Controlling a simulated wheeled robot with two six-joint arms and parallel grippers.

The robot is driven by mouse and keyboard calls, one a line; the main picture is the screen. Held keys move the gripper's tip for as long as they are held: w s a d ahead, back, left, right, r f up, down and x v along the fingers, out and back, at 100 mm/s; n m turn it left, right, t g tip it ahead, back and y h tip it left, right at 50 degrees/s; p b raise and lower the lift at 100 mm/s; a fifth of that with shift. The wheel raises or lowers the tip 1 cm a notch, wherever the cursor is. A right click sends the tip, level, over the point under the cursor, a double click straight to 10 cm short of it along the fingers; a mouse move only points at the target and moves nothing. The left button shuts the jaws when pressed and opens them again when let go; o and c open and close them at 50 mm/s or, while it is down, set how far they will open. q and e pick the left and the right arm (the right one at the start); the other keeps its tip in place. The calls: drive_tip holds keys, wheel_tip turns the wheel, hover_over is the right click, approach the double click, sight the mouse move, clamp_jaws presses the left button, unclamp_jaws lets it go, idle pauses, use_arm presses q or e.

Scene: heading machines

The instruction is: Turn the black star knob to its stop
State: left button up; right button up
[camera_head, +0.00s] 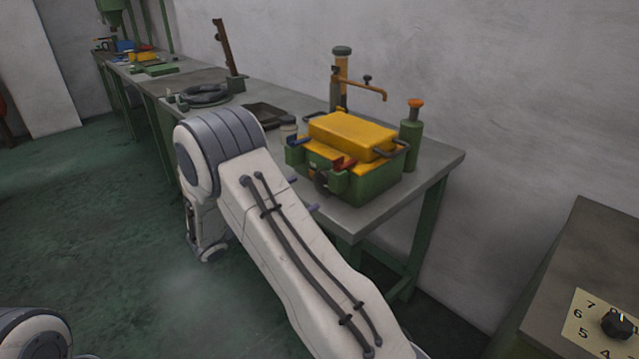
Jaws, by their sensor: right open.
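A dark knob (320,182), which looks like the black star knob, sits on the front of a green box with a yellow lid (352,132) on the workbench. It is small and partly shaded, so its lobes and its turn angle are hard to make out. My right arm crosses the middle of the view and hides most of my right gripper (303,194). Only two bluish fingertips show past the arm's edge, apart from each other, just left of and below the knob. The gripper is open, with nothing seen between the tips. My left gripper is out of view.
The grey workbench (432,160) runs back to the left along the wall. A green bottle with an orange cap (411,122) and a copper pipe (362,90) stand by the box. Another black knob (617,323) sits on a numbered plate at lower right.

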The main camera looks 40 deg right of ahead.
sight(322, 186)
drive_tip(key=d, duration=0.6)
drive_tip(key=shift+w+d, duration=0.2)
drive_tip(key=shift+d, duration=0.2)
drive_tip(key=c, duration=1.1)
drive_tip(key=shift+f+m+b, duration=0.2)
drive_tip(key=shift+m+b, duration=0.5)
drive_tip(key=shift+b, duration=0.15)
drive_tip(key=m+b, duration=0.3)
drive_tip(key=b, duration=0.2)
drive_tip(key=m+b, duration=0.4)
drive_tip(key=b, duration=0.1)
drive_tip(key=shift+s+f+m+b, duration=0.15)
drive_tip(key=shift+m+b, duration=0.15)
drive_tip(key=shift+b, duration=0.1)
drive_tip(key=shift+m+b, duration=0.6)
drive_tip(key=shift+b, duration=0.25)
drive_tip(key=shift+r, duration=0.2)
